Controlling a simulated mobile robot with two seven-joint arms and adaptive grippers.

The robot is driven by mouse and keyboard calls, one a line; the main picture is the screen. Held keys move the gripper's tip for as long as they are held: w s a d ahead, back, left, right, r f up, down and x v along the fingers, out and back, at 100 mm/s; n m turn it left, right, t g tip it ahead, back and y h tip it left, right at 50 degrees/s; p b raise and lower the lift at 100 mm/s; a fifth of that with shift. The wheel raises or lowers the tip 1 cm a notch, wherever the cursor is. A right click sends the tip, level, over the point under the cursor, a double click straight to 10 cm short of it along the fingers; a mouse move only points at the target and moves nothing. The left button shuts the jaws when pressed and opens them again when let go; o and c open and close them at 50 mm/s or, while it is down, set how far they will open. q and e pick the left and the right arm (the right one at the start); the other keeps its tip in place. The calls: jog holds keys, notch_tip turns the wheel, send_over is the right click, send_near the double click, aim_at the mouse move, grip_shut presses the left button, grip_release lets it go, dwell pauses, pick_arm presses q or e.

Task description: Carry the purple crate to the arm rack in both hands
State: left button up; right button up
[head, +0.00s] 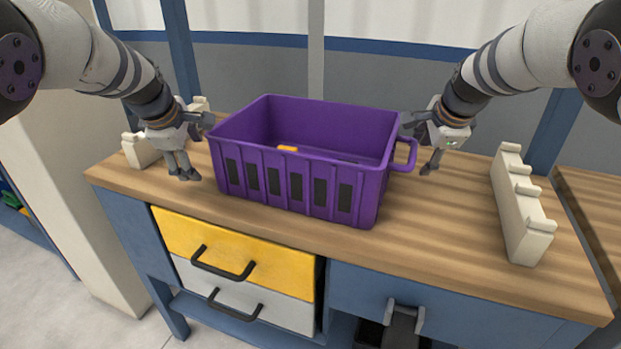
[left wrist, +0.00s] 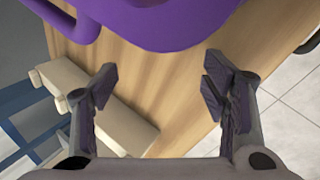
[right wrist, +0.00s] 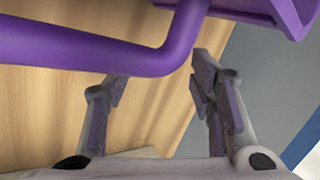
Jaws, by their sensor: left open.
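The purple crate (head: 300,180) stands upright on the wooden worktop between my grippers, with a small orange piece (head: 287,148) inside. Its right handle (head: 405,155) sticks out toward my right gripper (head: 425,150). That gripper is open and empty; in the right wrist view the purple handle (right wrist: 135,58) passes just beyond its fingertips. My left gripper (head: 193,150) is open and empty beside the crate's left end; the left wrist view shows the purple crate (left wrist: 170,20) beyond its fingers. Pale notched rack pieces stand at the right (head: 525,215) and left (head: 142,150); which is the arm rack I cannot tell.
The wooden worktop (head: 440,225) is clear between the crate and the right rack piece. A yellow drawer (head: 235,250) and a grey drawer (head: 250,300) sit below its front edge. A second wooden surface (head: 595,205) lies at far right, across a dark gap.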

pick_arm(q)
jog(key=shift+a, duration=0.15)
pick_arm(e)
jog(key=o, duration=0.5)
jog(key=shift+d, duration=0.1)
jog(key=shift+s+r, duration=0.1)
pick_arm(q)
jog(key=v, duration=1.2)
pick_arm(e)
jog(key=v, duration=1.1)
jog(key=shift+s+r, duration=0.2)
jog(key=shift+r, duration=0.1)
pick_arm(q)
jog(key=shift+f, duration=0.1)
